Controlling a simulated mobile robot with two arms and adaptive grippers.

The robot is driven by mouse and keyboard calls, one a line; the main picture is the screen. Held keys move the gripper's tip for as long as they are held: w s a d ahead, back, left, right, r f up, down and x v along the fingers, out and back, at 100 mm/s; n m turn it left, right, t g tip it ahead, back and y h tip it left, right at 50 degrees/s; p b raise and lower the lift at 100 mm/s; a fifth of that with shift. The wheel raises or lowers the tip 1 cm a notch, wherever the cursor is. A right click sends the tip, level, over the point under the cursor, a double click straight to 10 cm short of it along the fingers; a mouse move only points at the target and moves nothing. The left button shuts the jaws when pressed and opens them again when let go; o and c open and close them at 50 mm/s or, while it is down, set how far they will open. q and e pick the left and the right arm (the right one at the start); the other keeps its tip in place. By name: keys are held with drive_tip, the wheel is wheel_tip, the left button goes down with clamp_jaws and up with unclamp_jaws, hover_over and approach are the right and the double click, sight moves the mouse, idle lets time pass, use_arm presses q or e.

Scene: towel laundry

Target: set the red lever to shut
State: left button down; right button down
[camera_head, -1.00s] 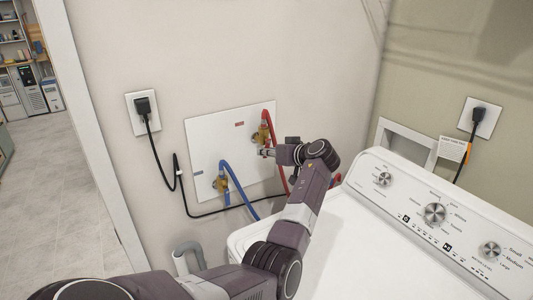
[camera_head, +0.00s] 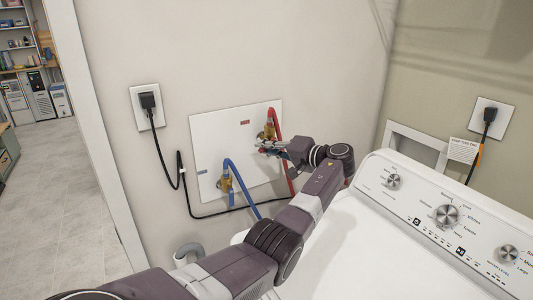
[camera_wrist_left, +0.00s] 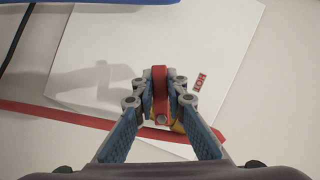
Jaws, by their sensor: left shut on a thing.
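The white panel (camera_head: 205,125) on the wall carries two brass valves with hoses. The upper right valve (camera_head: 270,129) has a red hose (camera_head: 281,140) and sits beside a red label (camera_head: 244,122). My left gripper (camera_head: 264,147) is at this valve, just below its brass body. In the left wrist view the red lever (camera_wrist_left: 160,92) stands between the two blue-padded fingers, which are shut on it. A bit of brass shows behind the lever's lower end. The lever is mostly hidden by the fingers in the head view. My right gripper is out of view.
The lower left brass valve (camera_head: 225,183) has a blue hose (camera_head: 241,186). A black cord (camera_head: 181,170) hangs from the left outlet (camera_head: 147,103). The white washing machine (camera_head: 380,230) stands below and right of my left arm.

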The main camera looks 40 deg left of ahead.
use_arm(q)
drive_tip(key=m, duration=0.1)
drive_tip(key=r+m+y, duration=0.1)
drive_tip(key=m, duration=0.1)
drive_tip(key=m+y+b, duration=0.1)
drive_tip(key=shift+s+r+m+g, duration=0.15)
drive_tip(key=shift+r+m+g, duration=0.15)
drive_tip(key=shift+r, duration=0.05)
idle(0.3)
drive_tip(key=c, duration=1.9)
unclamp_jaws()
drive_tip(key=shift+d, duration=0.1)
drive_tip(key=shift+c, duration=0.2)
drive_tip(key=w+d, duration=0.1)
drive_tip(key=d, duration=1.1)
drive_tip(key=shift+w, duration=0.2)
drive_tip(key=shift+f, duration=0.1)
